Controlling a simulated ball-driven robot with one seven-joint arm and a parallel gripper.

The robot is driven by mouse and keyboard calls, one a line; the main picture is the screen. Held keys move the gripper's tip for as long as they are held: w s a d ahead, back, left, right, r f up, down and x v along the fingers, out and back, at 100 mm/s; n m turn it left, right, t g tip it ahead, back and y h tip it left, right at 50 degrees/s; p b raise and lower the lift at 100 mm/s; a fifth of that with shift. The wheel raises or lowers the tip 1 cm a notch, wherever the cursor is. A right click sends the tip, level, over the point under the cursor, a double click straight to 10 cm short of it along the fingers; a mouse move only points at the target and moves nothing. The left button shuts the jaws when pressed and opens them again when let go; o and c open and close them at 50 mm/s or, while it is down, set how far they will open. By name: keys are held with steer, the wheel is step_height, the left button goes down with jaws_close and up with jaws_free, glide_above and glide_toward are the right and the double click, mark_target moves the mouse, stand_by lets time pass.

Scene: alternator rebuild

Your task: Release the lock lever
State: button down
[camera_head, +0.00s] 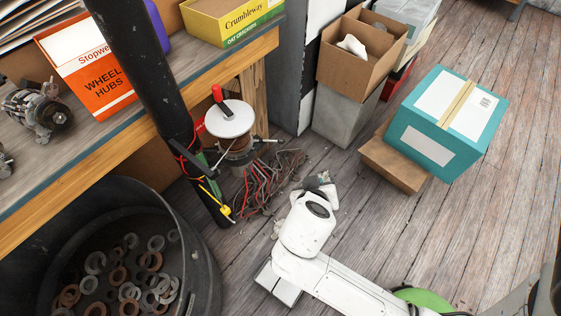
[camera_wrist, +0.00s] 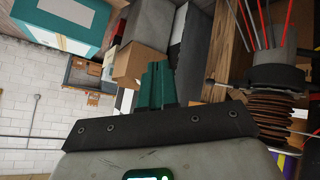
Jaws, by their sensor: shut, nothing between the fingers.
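The lock lever (camera_head: 218,95), with a red grip and a dark arm, sits on top of a white round disc (camera_head: 230,119). The disc caps a winding stand with a copper coil (camera_head: 239,150) beside the workbench. The coil also shows at the right of the wrist view (camera_wrist: 278,110), where I cannot make out the lever. My gripper (camera_wrist: 157,84) has its dark green fingers together, with nothing between them. It is apart from the stand, to the left of the coil in the wrist view. In the head view my wrist is lower right of the stand.
A black post (camera_head: 150,70) stands close left of the disc. Loose red and black wires (camera_head: 268,182) lie at the stand's foot. A bin of rings (camera_head: 195,235) is lower left. A teal box (camera_head: 447,120) and a cardboard box (camera_head: 362,55) stand right.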

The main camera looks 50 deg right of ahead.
mark_target(281, 143)
steer(key=w+a+f+m+t+h+b, duration=0.1)
steer(key=w+a+m+t+h+b, duration=0.1)
steer(key=w+a+t+h+b, duration=0.2)
steer(key=w+a+t+b, duration=0.2)
steer(key=b, duration=0.1)
steer(key=shift+w+a+f+b, duration=0.3)
steer(key=shift+w+a+f, duration=0.05)
steer(key=shift+w+a, duration=0.05)
steer(key=shift+d, duration=0.1)
steer(key=x, duration=1.4)
steer(key=shift+r, duration=0.1)
